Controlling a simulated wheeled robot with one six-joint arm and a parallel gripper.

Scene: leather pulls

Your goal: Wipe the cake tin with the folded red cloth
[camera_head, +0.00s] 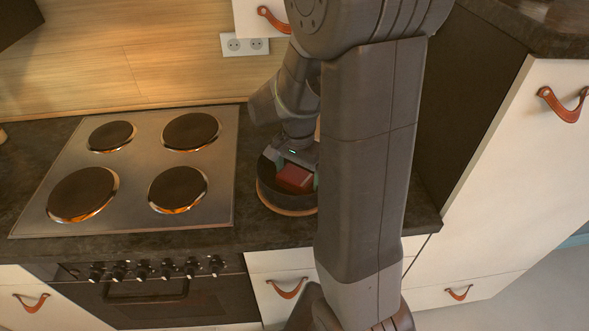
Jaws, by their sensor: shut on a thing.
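The folded red cloth (294,179) is a small dark-red block held in my gripper (293,170). My gripper is shut on it and points down. The cake tin (271,194) is a round dark tin with a tan lower rim, on the dark countertop just right of the stove. The cloth is over the tin's opening, within its outline. I cannot tell whether it touches the tin's inside. My arm hides the tin's right side.
A steel hob (140,170) with several dark burners lies left of the tin. Bare countertop (262,235) shows in front. A tall white cabinet (520,170) stands at the right. A wooden backsplash (130,60) with a double socket (245,45) rises behind.

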